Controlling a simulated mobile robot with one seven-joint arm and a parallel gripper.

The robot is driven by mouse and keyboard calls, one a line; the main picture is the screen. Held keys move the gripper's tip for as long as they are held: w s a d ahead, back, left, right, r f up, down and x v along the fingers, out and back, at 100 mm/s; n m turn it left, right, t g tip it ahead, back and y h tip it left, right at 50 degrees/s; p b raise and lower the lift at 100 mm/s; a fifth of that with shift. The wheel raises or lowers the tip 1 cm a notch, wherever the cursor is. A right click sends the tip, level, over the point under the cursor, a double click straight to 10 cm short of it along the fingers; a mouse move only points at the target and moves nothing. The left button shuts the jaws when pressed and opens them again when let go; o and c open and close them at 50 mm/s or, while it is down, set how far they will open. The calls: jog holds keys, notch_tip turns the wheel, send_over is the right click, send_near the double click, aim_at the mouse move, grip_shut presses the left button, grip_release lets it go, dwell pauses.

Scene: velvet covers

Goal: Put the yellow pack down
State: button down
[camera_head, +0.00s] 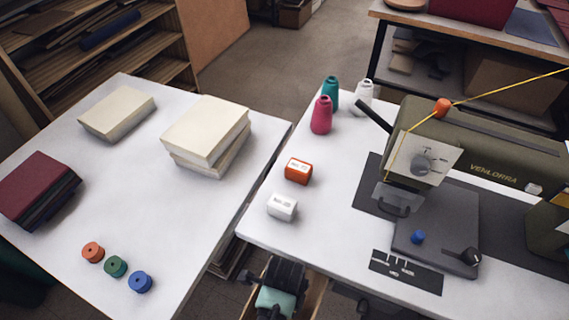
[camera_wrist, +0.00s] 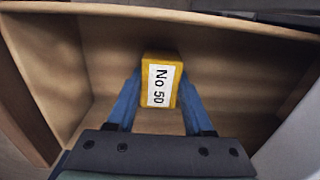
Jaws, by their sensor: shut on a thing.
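The yellow pack (camera_wrist: 177,66), with a white label reading "No 50", is held between the two blue fingers of my gripper (camera_wrist: 160,88). The fingers press on its two sides and it is clear of visible contact with anything else. Behind it in the wrist view is an open wooden drawer or box (camera_wrist: 90,45), its bare floor and walls showing. I cannot tell how far the pack is above that floor. In the head view my gripper's dark and teal body shows at the bottom centre, in front of the wooden box (camera_head: 315,298); the pack is hidden there.
An orange pack (camera_head: 298,171) and a white pack (camera_head: 282,208) sit on the right table (camera_head: 262,225), left of the sewing machine (camera_head: 470,150). Thread cones (camera_head: 321,115) stand behind. The left table (camera_head: 150,200) carries stacked covers (camera_head: 205,132) and several spools (camera_head: 115,266).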

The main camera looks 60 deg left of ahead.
jog(key=shift+f, duration=0.1)
jog(key=shift+c, duration=1.4)
grip_release()
